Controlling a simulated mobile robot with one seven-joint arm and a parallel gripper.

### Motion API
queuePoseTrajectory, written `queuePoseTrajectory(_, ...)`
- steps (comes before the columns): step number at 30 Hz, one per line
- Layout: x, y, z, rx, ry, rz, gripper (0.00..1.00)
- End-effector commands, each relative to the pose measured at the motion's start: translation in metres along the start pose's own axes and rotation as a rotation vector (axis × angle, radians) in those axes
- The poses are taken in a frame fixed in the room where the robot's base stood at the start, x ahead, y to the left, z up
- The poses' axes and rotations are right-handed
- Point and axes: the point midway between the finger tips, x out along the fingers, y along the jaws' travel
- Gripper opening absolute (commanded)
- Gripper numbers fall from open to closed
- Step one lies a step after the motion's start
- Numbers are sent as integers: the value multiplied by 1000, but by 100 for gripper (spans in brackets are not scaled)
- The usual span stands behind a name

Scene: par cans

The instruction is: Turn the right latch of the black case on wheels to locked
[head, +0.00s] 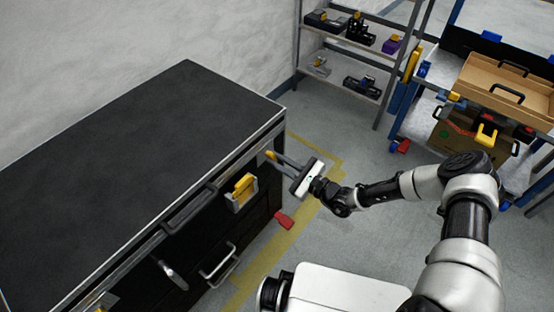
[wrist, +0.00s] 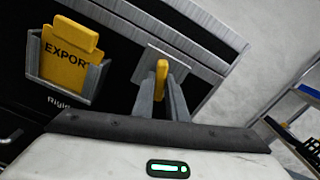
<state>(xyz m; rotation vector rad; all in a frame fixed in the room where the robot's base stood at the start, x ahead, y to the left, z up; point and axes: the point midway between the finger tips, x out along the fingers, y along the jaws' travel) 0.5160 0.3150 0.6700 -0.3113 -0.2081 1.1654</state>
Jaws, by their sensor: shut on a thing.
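The black case (head: 140,140) on wheels fills the left of the head view, with silver edges and a dark front. Its right latch (wrist: 161,80) has a yellow handle on a grey metal plate near the case's right end. My gripper (head: 275,158) reaches the latch from the front right. In the wrist view my gripper (wrist: 161,98) has its two grey fingers on either side of the yellow handle, shut on it. The handle's long side runs roughly up and down in the wrist picture. The fingers hide part of the plate and handle.
A yellow EXPORT card in a grey holder (head: 241,194) sits left of the latch. Bar handles (head: 219,264) stick out of the front. A red piece (head: 284,219) is low at the right end. Shelves (head: 340,45) and a cart with a cardboard tray (head: 505,90) stand behind, right.

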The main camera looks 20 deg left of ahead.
Motion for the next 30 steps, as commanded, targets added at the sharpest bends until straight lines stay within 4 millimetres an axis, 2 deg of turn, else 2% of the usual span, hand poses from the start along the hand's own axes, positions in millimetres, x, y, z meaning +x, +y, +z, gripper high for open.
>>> queuePoseTrajectory(13, -1, 0, -1, 295, 2, 0, 0)
queuePoseTrajectory(30, -1, 1, -1, 371, 2, 1, 0)
